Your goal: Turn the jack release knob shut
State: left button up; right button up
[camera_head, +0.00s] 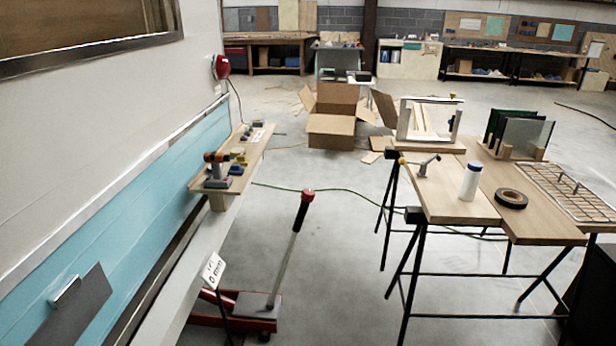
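A red floor jack (252,305) stands on the concrete at the bottom, its left part reaching under the camper's side. Its long grey handle (286,262) leans up and to the right. A red-and-black knob (307,196) caps the handle's top end; I cannot tell from here how far it is turned. Nothing touches the handle or knob. Neither of my grippers is in view.
The camper's white and blue wall (130,185) runs along the left, with a narrow shelf (245,160) of small tools. A small white sign (213,271) stands left of the jack handle. A trestle workbench (455,205) stands at the right. Open floor lies between.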

aim_at(307, 195)
jog(key=i+l+u, duration=0.1)
jog(key=i+l, duration=0.25)
jog(key=i+l+u, duration=0.1)
jog(key=i+l, duration=0.5)
jog(key=l, duration=0.25)
jog(key=i+l+u, duration=0.15)
jog(key=i+l, duration=0.2)
jog(key=i+l+u, duration=0.1)
jog(key=i+l, duration=0.2)
jog(key=l, duration=0.2)
jog(key=i+l+u, duration=0.1)
jog(key=i+l, duration=0.15)
jog(key=l, duration=0.25)
